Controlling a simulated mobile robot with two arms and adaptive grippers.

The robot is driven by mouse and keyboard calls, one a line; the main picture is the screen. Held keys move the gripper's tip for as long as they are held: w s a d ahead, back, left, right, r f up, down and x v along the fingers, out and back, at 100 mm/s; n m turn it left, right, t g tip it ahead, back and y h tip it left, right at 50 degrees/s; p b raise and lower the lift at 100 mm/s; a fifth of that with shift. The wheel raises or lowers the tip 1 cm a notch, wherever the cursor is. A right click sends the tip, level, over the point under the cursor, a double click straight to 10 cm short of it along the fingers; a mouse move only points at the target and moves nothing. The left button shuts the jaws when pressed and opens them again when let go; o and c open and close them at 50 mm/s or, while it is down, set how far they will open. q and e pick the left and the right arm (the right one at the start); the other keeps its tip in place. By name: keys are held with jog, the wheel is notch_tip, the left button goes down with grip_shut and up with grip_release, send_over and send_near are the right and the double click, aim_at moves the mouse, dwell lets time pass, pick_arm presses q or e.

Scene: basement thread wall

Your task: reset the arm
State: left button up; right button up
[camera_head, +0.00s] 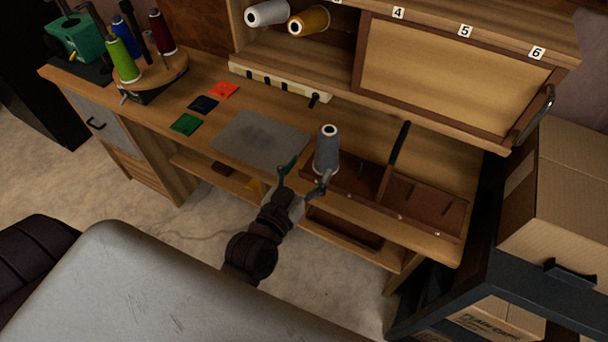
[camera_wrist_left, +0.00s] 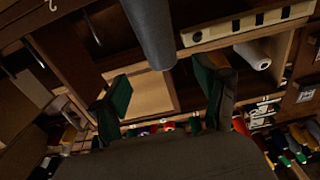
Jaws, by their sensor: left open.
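My left gripper (camera_head: 304,175) is open at the front edge of the wooden workbench (camera_head: 372,135), its fingers apart. In the left wrist view its two green-padded fingers (camera_wrist_left: 164,92) stand wide with nothing gripped between them. A grey thread spool (camera_head: 327,150) stands upright at the left end of the brown divided tray (camera_head: 428,203), just beyond the gripper. The grey spool also shows at the top of the left wrist view (camera_wrist_left: 152,30), beyond the fingers. Whether a finger touches it I cannot tell. My right gripper is not in view.
A grey mat (camera_head: 262,142) lies left of the spool, with red (camera_head: 224,90), dark blue and green squares farther left. Green, blue and dark red spools stand on a round stand (camera_head: 155,82). A numbered cabinet (camera_head: 450,75) is behind; cardboard boxes (camera_head: 560,200) are right.

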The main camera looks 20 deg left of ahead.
pick_arm(q)
jog(key=shift+s, duration=0.9)
